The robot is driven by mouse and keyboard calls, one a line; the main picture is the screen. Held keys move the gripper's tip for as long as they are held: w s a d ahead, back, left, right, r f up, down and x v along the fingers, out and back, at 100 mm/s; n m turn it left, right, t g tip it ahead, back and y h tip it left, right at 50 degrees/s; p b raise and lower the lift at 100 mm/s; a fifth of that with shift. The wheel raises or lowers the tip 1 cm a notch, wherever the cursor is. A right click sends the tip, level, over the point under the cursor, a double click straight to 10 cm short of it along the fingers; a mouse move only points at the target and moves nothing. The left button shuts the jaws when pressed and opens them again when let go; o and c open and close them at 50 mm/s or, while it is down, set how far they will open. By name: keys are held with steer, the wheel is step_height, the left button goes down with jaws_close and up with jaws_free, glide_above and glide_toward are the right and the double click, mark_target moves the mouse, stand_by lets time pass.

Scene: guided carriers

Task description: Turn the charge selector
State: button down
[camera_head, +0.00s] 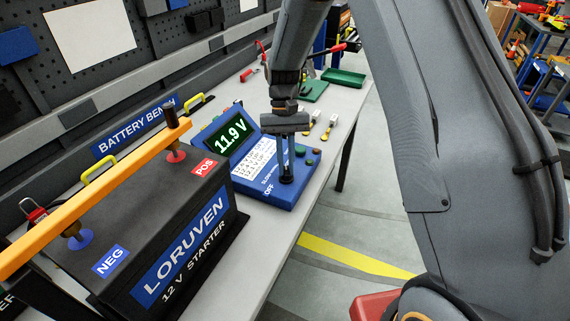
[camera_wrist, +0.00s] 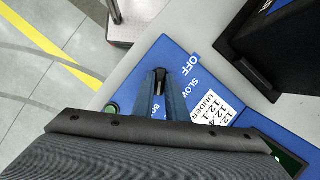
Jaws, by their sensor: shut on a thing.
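A blue charger (camera_head: 245,184) with a sloped green display reading 11.9 V stands on the bench. It also shows in the wrist view (camera_wrist: 172,57). My gripper (camera_head: 285,173) points down over the near corner of the panel, close to "OFF". Its fingers are shut on the dark charge selector (camera_head: 286,179), which shows between the fingertips in the wrist view (camera_wrist: 160,76). The fingers hide most of the selector, so I cannot tell where it points.
A black Loruven 12 V battery (camera_head: 180,240) stands left of the charger, with an orange bar (camera_head: 95,200) lying across its top. A green tray (camera_head: 343,77) and small tools lie farther along the bench (camera_head: 318,160).

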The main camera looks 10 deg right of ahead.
steer(key=shift+w+r+m, duration=0.1)
steer(key=shift+w+m, duration=0.05)
steer(key=shift+m, duration=0.55)
steer(key=shift+y, duration=0.4)
steer(key=c, duration=1.8)
jaws_free()
steer(key=shift+o, duration=0.2)
steer(key=b+v, duration=0.2)
steer(key=v, duration=0.5)
steer(key=shift+r, duration=0.35)
steer(key=shift+w, duration=0.1)
steer(key=s+d+n+t, duration=0.1)
steer(key=s+d+t, duration=0.2)
steer(key=s, duration=0.7)
steer(key=s+d+t+h, duration=0.1)
steer(key=s+d+t, duration=0.1)
steer(key=s+d, duration=0.5)
steer(key=s, duration=0.2)
steer(key=shift+s+f+n+t, duration=0.35)
steer(key=shift+s+n+t, duration=0.05)
